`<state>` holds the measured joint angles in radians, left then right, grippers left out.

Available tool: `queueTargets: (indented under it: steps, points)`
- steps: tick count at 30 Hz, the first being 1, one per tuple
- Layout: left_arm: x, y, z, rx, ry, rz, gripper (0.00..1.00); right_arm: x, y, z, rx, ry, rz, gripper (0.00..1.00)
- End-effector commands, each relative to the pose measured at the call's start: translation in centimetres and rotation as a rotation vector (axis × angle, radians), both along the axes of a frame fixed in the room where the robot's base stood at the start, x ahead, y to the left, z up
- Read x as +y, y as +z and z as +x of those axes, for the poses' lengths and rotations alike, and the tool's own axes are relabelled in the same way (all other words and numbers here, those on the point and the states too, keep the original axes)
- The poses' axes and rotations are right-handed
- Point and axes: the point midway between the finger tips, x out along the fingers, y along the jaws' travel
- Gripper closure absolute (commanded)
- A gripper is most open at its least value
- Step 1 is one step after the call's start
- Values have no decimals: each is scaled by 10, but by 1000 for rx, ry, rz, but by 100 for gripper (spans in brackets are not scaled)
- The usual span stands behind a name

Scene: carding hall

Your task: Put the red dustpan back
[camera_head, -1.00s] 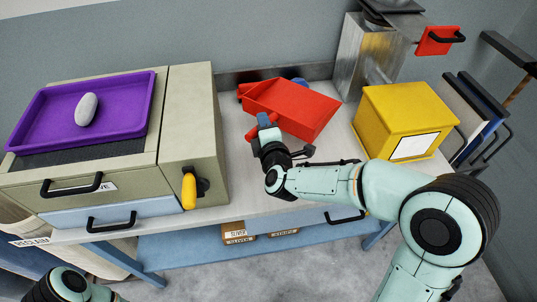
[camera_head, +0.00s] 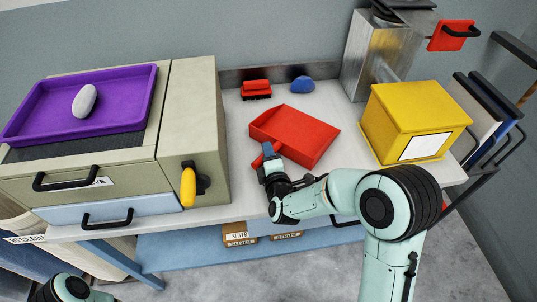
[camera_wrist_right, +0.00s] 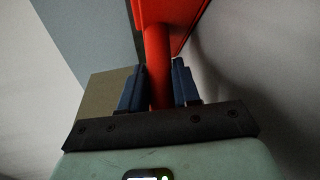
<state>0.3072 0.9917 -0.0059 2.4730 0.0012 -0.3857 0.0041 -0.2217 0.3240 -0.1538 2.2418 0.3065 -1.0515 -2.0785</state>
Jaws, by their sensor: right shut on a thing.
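The red dustpan (camera_head: 296,136) is over the white worktop in the middle of the head view, its pan toward the back and its handle toward me. My right gripper (camera_head: 268,158) is shut on the handle. In the right wrist view the dustpan's handle (camera_wrist_right: 158,70) stands between the two blue fingers (camera_wrist_right: 158,88), with part of the pan above it. I cannot tell whether the pan touches the worktop. My left arm shows at the bottom left of the head view, but its gripper's fingers are out of the picture.
A yellow box (camera_head: 412,118) stands right of the dustpan. A beige machine with a purple tray (camera_head: 135,118) and a yellow handle (camera_head: 188,187) stands left. A red brush (camera_head: 256,88) and a blue object (camera_head: 302,85) lie behind. A metal duct (camera_head: 375,58) rises at the back right.

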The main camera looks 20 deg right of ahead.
Motion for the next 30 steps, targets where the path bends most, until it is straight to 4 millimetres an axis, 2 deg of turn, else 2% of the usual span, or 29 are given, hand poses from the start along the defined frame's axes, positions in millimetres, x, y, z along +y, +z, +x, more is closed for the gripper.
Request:
queueTargets:
  steps: [6,7,9,20,26,30]
  points:
    - [0,-3,-1,1,0,0,57,0,-3,0,-2,0,0,100]
    - [0,-2,-1,1,0,0,57,0,-3,0,0,1,0,59]
    - [0,-2,-1,1,0,0,57,0,-2,0,0,0,0,43]
    - [0,2,0,0,0,0,57,0,3,0,-1,0,0,43]
    - [0,-1,0,0,0,0,57,7,7,-32,0,2,1,43]
    - [0,-1,0,0,0,0,57,14,14,-66,0,3,3,43]
